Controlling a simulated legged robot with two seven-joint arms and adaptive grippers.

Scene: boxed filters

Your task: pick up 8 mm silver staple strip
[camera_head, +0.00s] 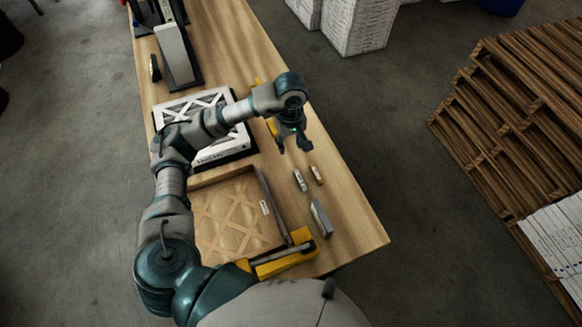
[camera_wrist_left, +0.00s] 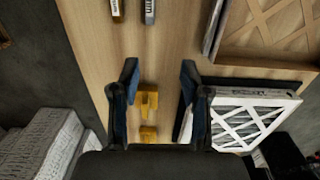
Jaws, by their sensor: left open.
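A small silver strip (camera_head: 299,180) with dark marking lies flat on the wooden table. It also shows at the top edge of the left wrist view (camera_wrist_left: 149,12), partly cut off. Beside it lies a similar brown-gold strip (camera_head: 316,175), also cut off in the wrist view (camera_wrist_left: 117,10). My left gripper (camera_head: 293,148) is open and empty above the table, on the far side of both strips and apart from them. In the wrist view, bare wood and yellow pieces show between its fingers (camera_wrist_left: 158,72). My right gripper is not in view.
A grey block (camera_head: 320,218) lies nearer the front, beside an open box (camera_head: 258,185) with lattice inside. A yellow-and-grey tool (camera_head: 285,256) lies at the near edge. A white-framed filter (camera_head: 205,98) sits under my arm. Wood right of the strips is clear.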

